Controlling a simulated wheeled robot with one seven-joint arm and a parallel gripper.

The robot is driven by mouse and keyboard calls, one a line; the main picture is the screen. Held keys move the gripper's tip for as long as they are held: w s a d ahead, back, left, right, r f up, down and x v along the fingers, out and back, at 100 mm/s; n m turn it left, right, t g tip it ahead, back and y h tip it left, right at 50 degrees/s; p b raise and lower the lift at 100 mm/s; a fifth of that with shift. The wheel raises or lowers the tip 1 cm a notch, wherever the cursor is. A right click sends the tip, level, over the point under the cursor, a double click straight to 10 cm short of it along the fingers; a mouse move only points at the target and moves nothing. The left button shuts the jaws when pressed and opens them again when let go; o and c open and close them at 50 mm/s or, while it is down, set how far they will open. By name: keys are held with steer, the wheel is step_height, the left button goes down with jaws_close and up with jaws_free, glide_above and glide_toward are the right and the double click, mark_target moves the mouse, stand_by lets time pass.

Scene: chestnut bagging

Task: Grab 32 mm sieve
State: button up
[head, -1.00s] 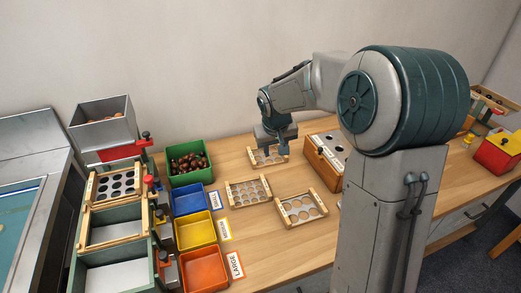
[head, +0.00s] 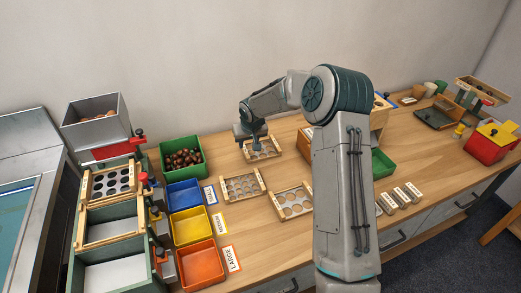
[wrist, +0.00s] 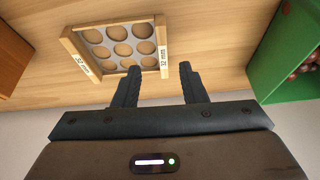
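The 32 mm sieve (wrist: 150,67) is a light wooden frame around a grey plate with several large round holes. Both side rails carry a "32 mm" label in the wrist view. In the head view a sieve (head: 264,154) lies flat at the back of the table, partly hidden under my gripper (head: 258,149). In the wrist view my gripper (wrist: 158,75) is open and empty. Its fingertips point towards the sieve's right-hand labelled rail. I cannot tell the height left between them.
Two more sieves (head: 242,199) (head: 293,215) lie nearer the front. A green crate of chestnuts (head: 160,168) stands left; it also shows in the wrist view (wrist: 268,72). Blue, yellow and orange bins line the left side. A wooden box stands right of the sieve.

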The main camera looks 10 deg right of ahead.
mark_target(246, 151)
steer(key=shift+x, duration=0.85)
steer(key=shift+a+p+x, duration=0.1)
steer(key=shift+p+x, duration=0.05)
steer(key=shift+x, duration=1.1)
steer(key=shift+a+p+x, duration=0.15)
steer(key=shift+x, duration=1.1)
steer(key=shift+w+r, duration=0.1)
jaws_close()
